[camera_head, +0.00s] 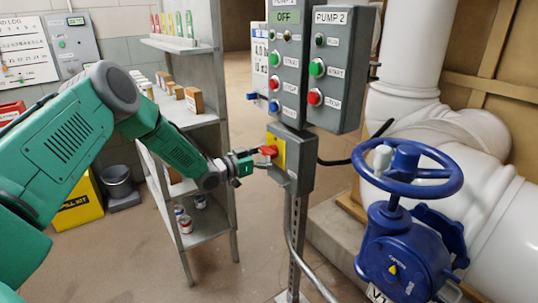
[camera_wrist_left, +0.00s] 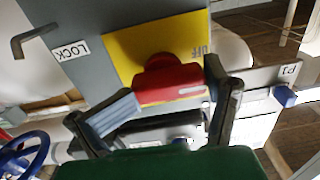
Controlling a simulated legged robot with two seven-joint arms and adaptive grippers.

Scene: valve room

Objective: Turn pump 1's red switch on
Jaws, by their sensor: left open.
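The red switch (camera_head: 268,150) sits on a yellow plate (camera_head: 278,153) on the side of a grey switch box (camera_head: 299,165). My left gripper (camera_head: 256,157) is open right at the red switch, coming from the left. In the left wrist view the red switch (camera_wrist_left: 172,82) lies between the two open fingers of the left gripper (camera_wrist_left: 168,88); I cannot tell whether either finger touches it. The word OFF shows on the yellow plate (camera_wrist_left: 135,45) beside the switch. My right gripper is not in view.
A panel marked OFF (camera_head: 287,58) and the PUMP 2 panel (camera_head: 329,70) hang above the box. A blue handwheel valve (camera_head: 408,172) stands to the right, before white pipes (camera_head: 410,75). A grey shelf (camera_head: 208,118) stands close behind my left arm.

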